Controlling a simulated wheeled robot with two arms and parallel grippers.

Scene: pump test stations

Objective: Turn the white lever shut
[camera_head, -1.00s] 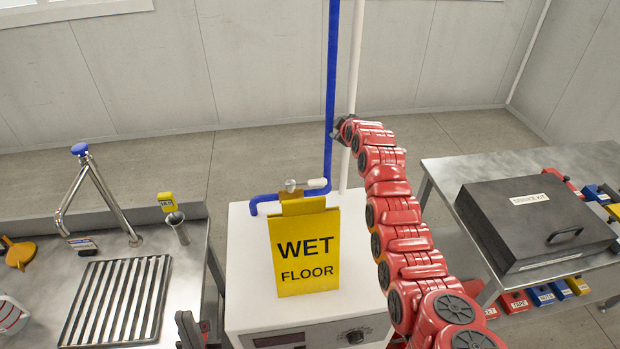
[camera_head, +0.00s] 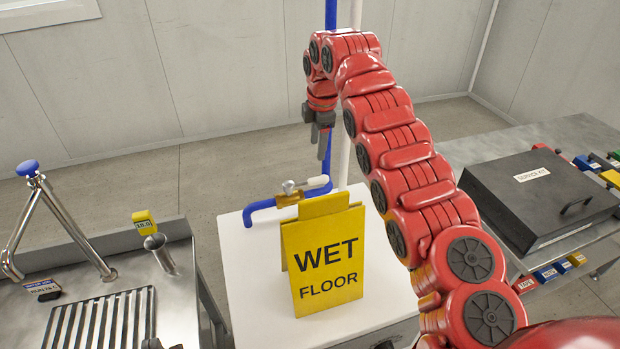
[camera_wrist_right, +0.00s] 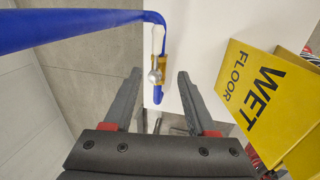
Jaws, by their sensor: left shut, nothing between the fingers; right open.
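The white lever (camera_head: 316,183) sits on a brass valve (camera_head: 292,198) in the blue pipe, behind the yellow sign. It extends right from a silver hub, roughly in line with the pipe. In the right wrist view the lever (camera_wrist_right: 158,40) also lies along the pipe, beyond the fingertips. My right gripper (camera_head: 322,150) points down just above the lever in the head view, apart from it. In the wrist view the right gripper (camera_wrist_right: 159,78) is open, with the hub between its fingertips in the picture. My left gripper (camera_head: 152,343) barely shows at the bottom edge, shut and empty.
The yellow WET FLOOR sign (camera_head: 325,258) stands on the white cabinet (camera_head: 250,290) in front of the valve. The blue pipe (camera_head: 262,206) rises behind, beside a white pipe (camera_head: 346,105). A sink bench (camera_head: 190,265) is at left; a black service kit (camera_head: 530,195) at right.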

